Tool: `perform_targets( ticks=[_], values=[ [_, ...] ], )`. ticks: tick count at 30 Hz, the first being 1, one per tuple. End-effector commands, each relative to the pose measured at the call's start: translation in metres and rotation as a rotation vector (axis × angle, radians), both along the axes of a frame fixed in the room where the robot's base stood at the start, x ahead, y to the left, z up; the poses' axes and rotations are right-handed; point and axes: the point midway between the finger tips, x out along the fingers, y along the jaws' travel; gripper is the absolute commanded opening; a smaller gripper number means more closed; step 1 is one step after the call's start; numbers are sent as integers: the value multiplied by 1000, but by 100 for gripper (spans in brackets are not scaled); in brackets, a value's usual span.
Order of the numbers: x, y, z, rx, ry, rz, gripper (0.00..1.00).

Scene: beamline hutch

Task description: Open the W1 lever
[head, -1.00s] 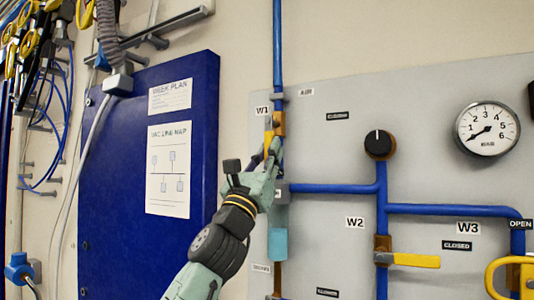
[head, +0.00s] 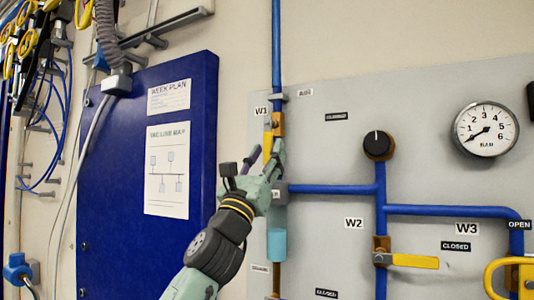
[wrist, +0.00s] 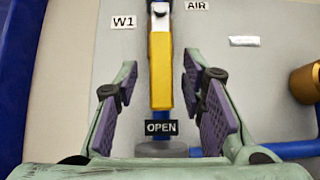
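The W1 lever (wrist: 160,70) is a yellow bar on the blue vertical pipe, beside the W1 label (wrist: 122,22). In the wrist view it hangs straight down, in line with the pipe, its lower end just above an OPEN plate (wrist: 160,128). In the head view the lever (head: 267,140) shows partly behind my gripper (head: 266,154). My gripper (wrist: 159,85) is open, with one purple-padded finger on each side of the lever. A gap shows between the lever and each finger, and nothing is held.
On the grey panel to the right are a W2 lever (head: 415,261) lying horizontal, a black knob (head: 379,145), a pressure gauge (head: 487,130) and a yellow W3 handle (head: 496,273). A blue cabinet door (head: 112,200) stands close at the left of my arm.

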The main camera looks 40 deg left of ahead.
Motion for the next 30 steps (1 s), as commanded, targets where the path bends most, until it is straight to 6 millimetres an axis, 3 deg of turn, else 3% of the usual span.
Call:
perform_targets(
  ticks=[15,30],
  values=[
    [-68,-14,-70,-1,0,3,37],
    [-77,-17,-79,-1,0,0,37]
  ],
)
